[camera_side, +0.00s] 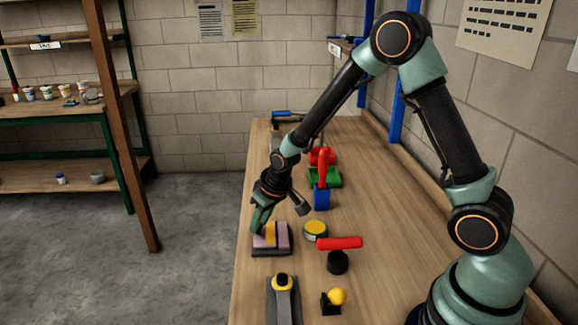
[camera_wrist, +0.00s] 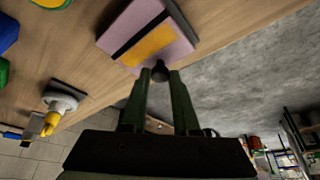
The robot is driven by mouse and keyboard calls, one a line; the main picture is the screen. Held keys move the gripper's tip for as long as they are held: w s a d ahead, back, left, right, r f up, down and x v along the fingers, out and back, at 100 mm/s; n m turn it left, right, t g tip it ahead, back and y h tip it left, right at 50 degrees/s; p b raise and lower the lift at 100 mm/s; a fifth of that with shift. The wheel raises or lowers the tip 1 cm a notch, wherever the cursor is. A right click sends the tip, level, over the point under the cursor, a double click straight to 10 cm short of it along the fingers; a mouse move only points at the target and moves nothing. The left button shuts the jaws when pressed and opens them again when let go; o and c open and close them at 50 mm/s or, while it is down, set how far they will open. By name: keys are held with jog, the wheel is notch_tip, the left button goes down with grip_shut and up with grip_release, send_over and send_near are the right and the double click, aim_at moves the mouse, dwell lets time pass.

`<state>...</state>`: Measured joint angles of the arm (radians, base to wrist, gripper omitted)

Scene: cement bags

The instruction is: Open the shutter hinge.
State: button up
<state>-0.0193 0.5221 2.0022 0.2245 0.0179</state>
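The shutter hinge seems to be the pink block with a yellow band (camera_side: 270,235) on a dark base, on the left edge of the bench. In the wrist view its pink face (camera_wrist: 140,25) has a yellow patch and a black stripe, and a small dark knob (camera_wrist: 160,72) shows at its near edge. My gripper (camera_side: 261,222) reaches down to it from above. In the wrist view the fingertips of my gripper (camera_wrist: 160,77) lie on both sides of the knob, which fills the gap between them; they seem shut on it. The contact itself is small and dark.
A yellow-lidded round tin (camera_side: 315,229), a red-handled black valve (camera_side: 338,250) and a yellow knob (camera_side: 337,296) stand right of it. Blue, green and red pieces (camera_side: 323,180) are behind. A grey lever part (camera_side: 284,300) stands in front. The floor drops away at left.

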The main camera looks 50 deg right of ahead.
grip_shut()
jog(key=shift+s+d+r+t, duration=0.25)
jog(key=shift+d+t, duration=0.05)
jog(key=shift+t, duration=0.3)
jog(key=shift+m, duration=0.3)
jog(key=shift+w+a+f+g, duration=0.15)
jog(key=shift+w+f+g, duration=0.05)
jog(key=shift+g, duration=0.3)
jog(key=o, duration=0.7)
grip_release()
jog(key=shift+o, duration=0.2)
jog(key=shift+a+r, duration=0.1)
